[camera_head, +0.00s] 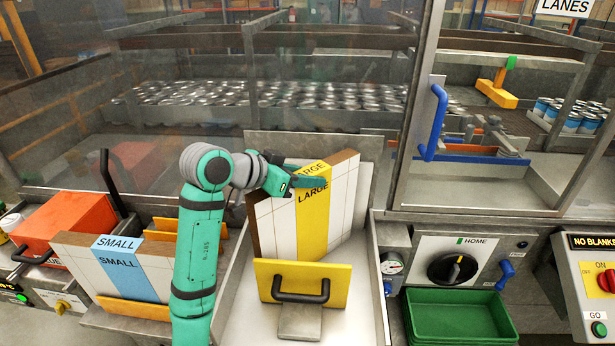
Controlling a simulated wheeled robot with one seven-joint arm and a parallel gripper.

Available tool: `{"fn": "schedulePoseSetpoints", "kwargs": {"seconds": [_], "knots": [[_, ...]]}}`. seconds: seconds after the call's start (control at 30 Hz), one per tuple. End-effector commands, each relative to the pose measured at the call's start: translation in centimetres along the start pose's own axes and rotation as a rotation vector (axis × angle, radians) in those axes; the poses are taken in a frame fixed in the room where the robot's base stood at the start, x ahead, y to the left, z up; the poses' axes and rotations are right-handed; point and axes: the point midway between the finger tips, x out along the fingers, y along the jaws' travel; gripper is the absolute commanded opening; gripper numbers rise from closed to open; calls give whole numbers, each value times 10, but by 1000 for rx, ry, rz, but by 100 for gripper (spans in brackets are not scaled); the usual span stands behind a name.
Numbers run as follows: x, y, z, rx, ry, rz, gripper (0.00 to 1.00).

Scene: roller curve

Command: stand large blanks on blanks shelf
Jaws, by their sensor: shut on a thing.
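A thick stack of large blanks (340,205), white with brown edges and a yellow LARGE band, is at the centre. It stands turned and leaning on a metal shelf (245,318), behind a yellow plate (342,275) with a black handle. My gripper (305,182) is at the upper part of the stack and is shut on the large blanks. Its fingers partly cover the yellow band. The yellow plate hides the lower front of the stack, so I cannot tell whether its bottom touches the shelf.
Small blanks (85,262) with a blue SMALL band stand at left, beside my green arm. An orange box (60,222) is farther left. A clear guard with a blue handle (434,122) is at right. A green bin (460,318) sits below the HOME dial panel (480,250).

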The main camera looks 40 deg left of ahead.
Motion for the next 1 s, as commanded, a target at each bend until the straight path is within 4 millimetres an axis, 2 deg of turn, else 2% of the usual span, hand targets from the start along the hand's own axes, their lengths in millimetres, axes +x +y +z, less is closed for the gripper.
{"fn": "schedulePoseSetpoints", "kwargs": {"seconds": [0.17, 0.2, 0.27, 0.67, 0.77, 1.0], "knots": [[1, 0, 1, 0, 2, 0, 0], [1, 0, 2, 0, 0, 0, 36], [1, 0, 2, 0, 0, 0, 50], [-3, 0, -1, 0, 0, -1, 50], [-15, -1, -1, 0, 0, -2, 50], [-62, -1, -1, 1, 1, -2, 50]]}}
